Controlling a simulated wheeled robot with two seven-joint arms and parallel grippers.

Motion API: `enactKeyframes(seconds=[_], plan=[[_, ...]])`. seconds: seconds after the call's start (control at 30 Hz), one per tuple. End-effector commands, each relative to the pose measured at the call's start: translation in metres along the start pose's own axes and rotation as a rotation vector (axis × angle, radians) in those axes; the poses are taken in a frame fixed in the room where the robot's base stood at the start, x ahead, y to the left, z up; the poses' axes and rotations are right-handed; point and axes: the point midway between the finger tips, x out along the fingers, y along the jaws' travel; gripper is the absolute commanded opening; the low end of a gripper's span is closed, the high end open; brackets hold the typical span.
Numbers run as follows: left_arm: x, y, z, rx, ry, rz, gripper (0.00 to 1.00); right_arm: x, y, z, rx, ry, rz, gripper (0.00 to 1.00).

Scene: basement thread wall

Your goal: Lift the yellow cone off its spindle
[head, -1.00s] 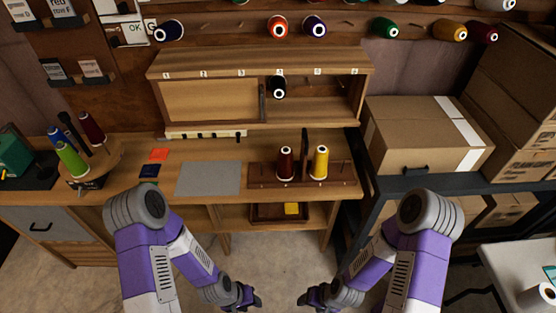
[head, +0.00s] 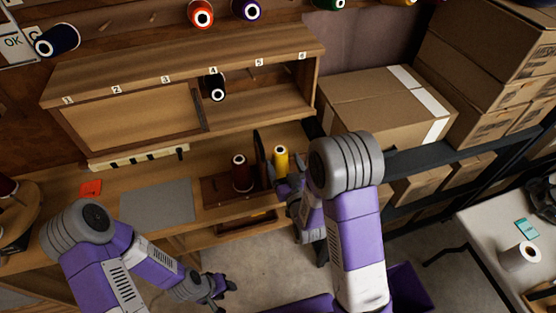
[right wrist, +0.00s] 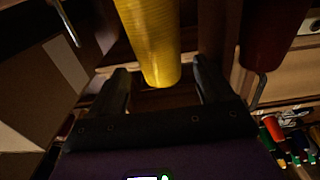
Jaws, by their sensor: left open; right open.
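The yellow cone (head: 281,158) stands upright on the dark wooden spindle rack (head: 222,188) on the bench. A dark red cone (head: 242,173) stands to its left on the same rack. My right gripper (head: 287,184) is open just in front of the yellow cone. In the right wrist view the yellow cone (right wrist: 154,45) shows ahead of and between my two open fingers (right wrist: 160,90); I cannot tell whether they touch it. The red cone (right wrist: 272,30) is to the right there. My left gripper (head: 217,287) is open and empty, low in front of the bench.
A dark upright divider (head: 262,150) stands between the two cones. A wooden cabinet (head: 180,80) with a black cone (head: 215,86) is behind. A cardboard box (head: 375,105) sits on the shelf to the right. A grey mat (head: 157,203) lies on the bench.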

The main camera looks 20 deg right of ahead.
Motion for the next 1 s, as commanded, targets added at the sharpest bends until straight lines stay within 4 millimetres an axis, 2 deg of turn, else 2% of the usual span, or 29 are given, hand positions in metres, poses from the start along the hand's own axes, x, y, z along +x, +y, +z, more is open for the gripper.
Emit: enactKeyframes(seconds=[0.43, 0.77, 1.0], plan=[[0.005, -0.002, 0.000, 0.000, 0.000, 0.000, 0.43, 0.056, -0.001, 0.009, 0.000, -0.002, -0.001, 0.80], [0.005, -0.002, 0.000, 0.000, 0.000, 0.000, 0.43, 0.063, -0.001, 0.009, 0.002, -0.005, -0.001, 0.80], [0.005, -0.002, 0.000, 0.000, 0.000, 0.000, 0.43, 0.062, -0.001, 0.009, 0.002, -0.005, -0.001, 0.44]])
